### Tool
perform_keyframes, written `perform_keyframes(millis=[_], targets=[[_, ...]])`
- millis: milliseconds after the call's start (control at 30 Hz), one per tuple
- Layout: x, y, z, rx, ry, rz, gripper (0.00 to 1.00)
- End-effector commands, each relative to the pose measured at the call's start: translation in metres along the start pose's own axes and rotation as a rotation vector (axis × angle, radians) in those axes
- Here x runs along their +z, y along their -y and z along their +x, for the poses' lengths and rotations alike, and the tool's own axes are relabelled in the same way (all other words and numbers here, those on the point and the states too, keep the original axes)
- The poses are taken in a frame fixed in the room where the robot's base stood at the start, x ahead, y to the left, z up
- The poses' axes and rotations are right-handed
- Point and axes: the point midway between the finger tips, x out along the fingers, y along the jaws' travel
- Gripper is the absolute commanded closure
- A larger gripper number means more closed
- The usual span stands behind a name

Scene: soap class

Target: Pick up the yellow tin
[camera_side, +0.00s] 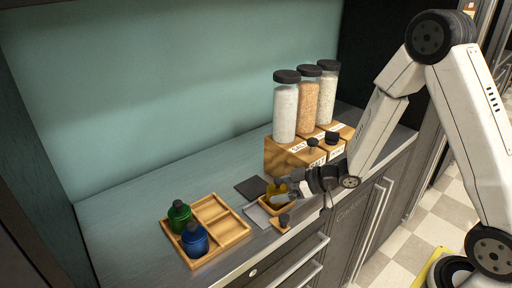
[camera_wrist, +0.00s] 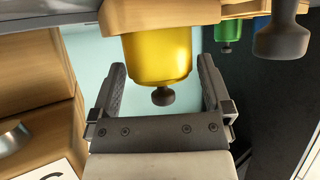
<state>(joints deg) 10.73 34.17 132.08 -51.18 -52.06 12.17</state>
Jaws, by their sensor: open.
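The yellow tin (camera_side: 275,188) stands in a small wooden tray (camera_side: 268,207) on the counter, partly hidden by my gripper in the side view. In the wrist view, which looks upside down, the tin (camera_wrist: 157,52) is yellow with a dark knob on its lid. My gripper (camera_wrist: 161,68) is open, with one finger to each side of the tin and a visible gap at both sides. In the side view my gripper (camera_side: 285,192) is low over the counter, at the tin.
A divided wooden tray (camera_side: 236,232) at the left holds a green tin (camera_side: 179,217) and a blue tin (camera_side: 195,241). A wooden stand (camera_side: 283,156) with several tall jars is behind my gripper. A small knobbed wooden piece (camera_side: 280,228) lies near the front edge. The back left counter is clear.

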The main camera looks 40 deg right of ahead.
Motion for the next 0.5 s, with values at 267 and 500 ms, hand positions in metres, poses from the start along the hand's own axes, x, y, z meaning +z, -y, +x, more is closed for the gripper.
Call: perform_keyframes(millis=[267,500], targets=[[0.0,0.0,0.0144,0.0,0.0,0.0,0.0],[-0.0001,0.0,0.0141,0.0,0.0,0.0,0.0]])
